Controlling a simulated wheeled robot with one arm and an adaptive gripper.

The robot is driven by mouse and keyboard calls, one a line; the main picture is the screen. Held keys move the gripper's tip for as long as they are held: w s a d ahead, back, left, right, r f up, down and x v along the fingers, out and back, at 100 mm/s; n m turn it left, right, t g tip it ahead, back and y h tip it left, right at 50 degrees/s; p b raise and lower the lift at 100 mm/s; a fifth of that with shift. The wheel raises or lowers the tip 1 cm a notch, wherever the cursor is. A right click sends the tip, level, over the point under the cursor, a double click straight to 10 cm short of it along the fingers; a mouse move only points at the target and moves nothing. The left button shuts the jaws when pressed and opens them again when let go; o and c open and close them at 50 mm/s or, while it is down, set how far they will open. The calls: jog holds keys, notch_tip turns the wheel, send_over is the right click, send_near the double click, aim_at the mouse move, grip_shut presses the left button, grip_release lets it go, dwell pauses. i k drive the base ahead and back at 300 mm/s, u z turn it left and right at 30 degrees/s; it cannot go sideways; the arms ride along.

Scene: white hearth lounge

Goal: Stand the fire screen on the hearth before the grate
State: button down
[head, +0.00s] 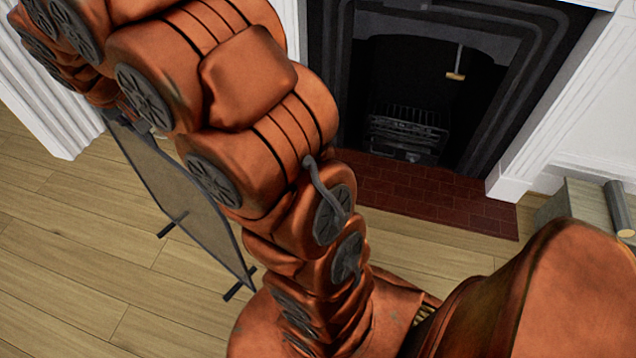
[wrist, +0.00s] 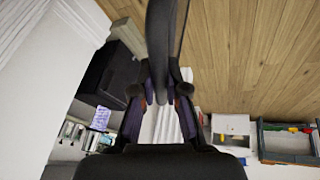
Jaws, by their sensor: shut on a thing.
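The fire screen (head: 185,200) is a mesh panel in a dark frame with bar feet, at the left of the head view, upright or nearly so above the wood floor. I cannot tell whether its feet touch the floor. My gripper (wrist: 160,98) is shut on the fire screen's dark frame, which runs up the middle of the wrist view (wrist: 161,45). In the head view my arm hides most of the grip. The red brick hearth (head: 430,197) lies right of the screen, apart from it. The grate (head: 405,135) sits in the black fireplace behind the hearth.
White surround posts (head: 510,180) flank the fireplace. A pale box (head: 578,200) and a log (head: 619,208) are at the right. Wood floor (head: 80,270) is clear at the lower left. The wrist view shows a shelf of toys (wrist: 290,158) and a white cabinet (wrist: 232,124).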

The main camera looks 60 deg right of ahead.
aim_at(395, 183)
jog(key=z, duration=1.8)
jog(key=i, duration=0.5)
